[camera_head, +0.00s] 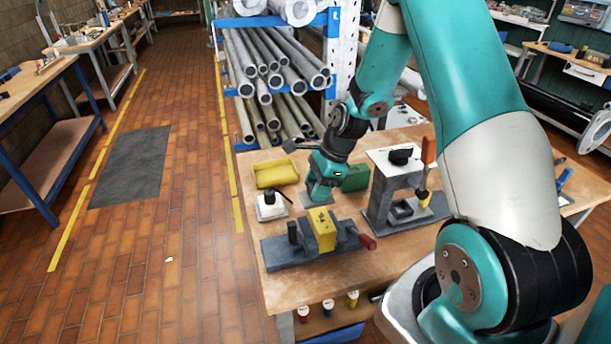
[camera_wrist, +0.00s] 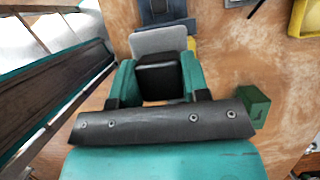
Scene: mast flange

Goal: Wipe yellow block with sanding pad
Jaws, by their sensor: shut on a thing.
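The yellow block (camera_head: 322,229) stands in a dark grey vise (camera_head: 290,252) near the front of the table, with a red handle end on its right. My gripper (camera_head: 319,193) is just behind it, pointing down and apart from the block. In the wrist view my gripper (camera_wrist: 160,78) is shut on a black block-shaped grip, which I take for the sanding pad (camera_wrist: 159,76). A light grey plate (camera_wrist: 158,40) shows beyond it; I cannot tell whether it belongs to the pad or lies on the table. The pad's underside is hidden.
A yellow bin (camera_head: 276,174) and a white block with a black knob (camera_head: 270,206) are left of my gripper. A green block (camera_head: 355,178) is close on its right, then a grey frame fixture (camera_head: 382,205). A rack of pipes stands behind the table (camera_head: 350,272).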

